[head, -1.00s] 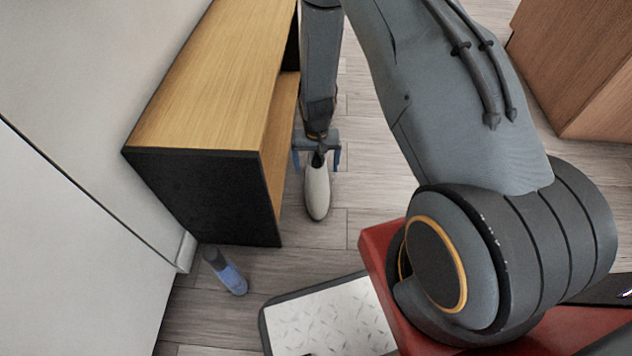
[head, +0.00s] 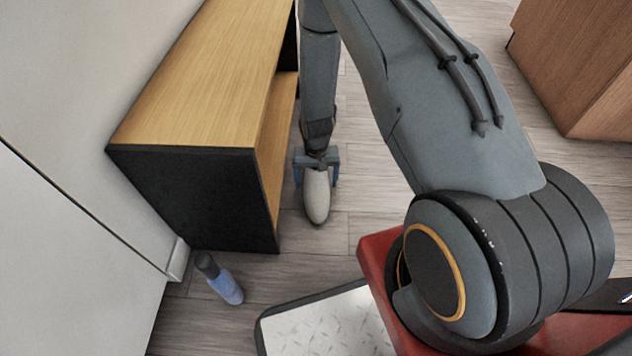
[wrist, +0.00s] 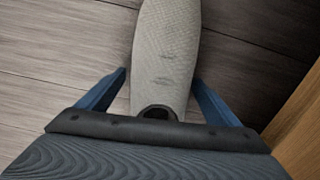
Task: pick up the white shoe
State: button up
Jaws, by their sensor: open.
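The white shoe (head: 316,197) lies on the wooden floor beside the bench, with its long axis running toward the camera. In the wrist view the shoe (wrist: 164,58) runs up from between the fingers, with its dark opening close to the gripper's body. My gripper (head: 316,180) is over the shoe's far end. It also shows in the wrist view (wrist: 160,83), open, with one blue finger on each side of the shoe and gaps to both sides. The far end of the shoe is hidden by my gripper in the head view.
A wooden bench with a black side panel (head: 195,195) stands close on the left of my gripper. A framed patterned panel (head: 325,325) is at the bottom. Clear floor lies to the right.

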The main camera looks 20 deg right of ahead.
jog(key=shift+c, duration=0.4)
jog(key=shift+r, duration=0.1)
jog(key=c, duration=1.3)
